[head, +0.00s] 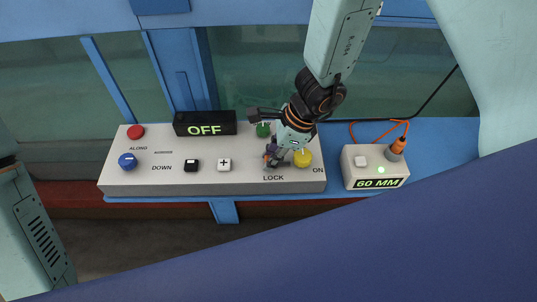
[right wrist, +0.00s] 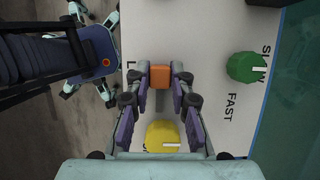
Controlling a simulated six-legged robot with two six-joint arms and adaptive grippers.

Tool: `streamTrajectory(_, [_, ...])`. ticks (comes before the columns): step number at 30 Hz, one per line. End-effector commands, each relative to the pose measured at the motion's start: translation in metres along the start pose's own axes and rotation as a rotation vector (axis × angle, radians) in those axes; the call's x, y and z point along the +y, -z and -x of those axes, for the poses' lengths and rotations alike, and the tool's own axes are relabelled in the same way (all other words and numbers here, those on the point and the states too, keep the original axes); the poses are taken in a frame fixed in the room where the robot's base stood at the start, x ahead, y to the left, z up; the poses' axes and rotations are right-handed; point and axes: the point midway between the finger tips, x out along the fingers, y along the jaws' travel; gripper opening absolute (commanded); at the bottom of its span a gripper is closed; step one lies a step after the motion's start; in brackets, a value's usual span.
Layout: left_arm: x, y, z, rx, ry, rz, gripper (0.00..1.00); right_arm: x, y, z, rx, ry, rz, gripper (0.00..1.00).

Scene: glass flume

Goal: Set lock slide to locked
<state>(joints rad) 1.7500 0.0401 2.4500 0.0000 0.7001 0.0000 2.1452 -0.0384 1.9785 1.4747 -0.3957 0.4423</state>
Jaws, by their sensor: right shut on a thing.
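The lock slide shows as an orange block (right wrist: 160,76) between my fingertips in the right wrist view. In the head view it is mostly hidden by my right gripper (head: 272,156), just above the word LOCK on the grey control panel (head: 240,182). My right gripper is shut on the slide, with one finger on each side of it. Which end of its travel the slide is at cannot be told. A yellow knob (head: 302,159) sits right of the gripper; it also shows between the finger bases in the wrist view (right wrist: 162,138). My left gripper is out of view.
The panel carries a red button (head: 135,132), a blue knob (head: 127,161), a black button (head: 191,165), a white plus button (head: 224,165), a green knob (head: 263,130) and a display reading OFF (head: 205,124). A box reading 60 MM (head: 375,167) with an orange plug stands to the right.

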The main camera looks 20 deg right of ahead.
Motion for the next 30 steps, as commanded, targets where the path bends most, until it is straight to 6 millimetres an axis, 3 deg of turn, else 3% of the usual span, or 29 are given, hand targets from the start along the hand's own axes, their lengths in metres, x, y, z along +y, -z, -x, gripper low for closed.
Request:
streamTrajectory(14, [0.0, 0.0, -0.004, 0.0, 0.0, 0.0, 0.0, -0.0001, 0.0078, 0.0025, 0.005, 0.002, 0.0, 0.0])
streamTrajectory(15, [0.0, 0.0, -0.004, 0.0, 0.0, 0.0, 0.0, 0.0, 0.0078, 0.0024, 0.006, 0.002, 0.0, 0.24])
streamTrajectory(21, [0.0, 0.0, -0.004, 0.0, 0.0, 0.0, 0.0, -0.0001, 0.0062, 0.002, 0.003, 0.001, 0.0, 0.41])
streamTrajectory(23, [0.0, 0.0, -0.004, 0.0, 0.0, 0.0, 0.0, -0.0002, 0.0059, 0.002, 0.002, 0.001, 0.0, 0.45])
streamTrajectory(30, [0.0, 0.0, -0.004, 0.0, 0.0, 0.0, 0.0, -0.0004, 0.0058, 0.0024, 0.001, 0.002, 0.0, 0.45])
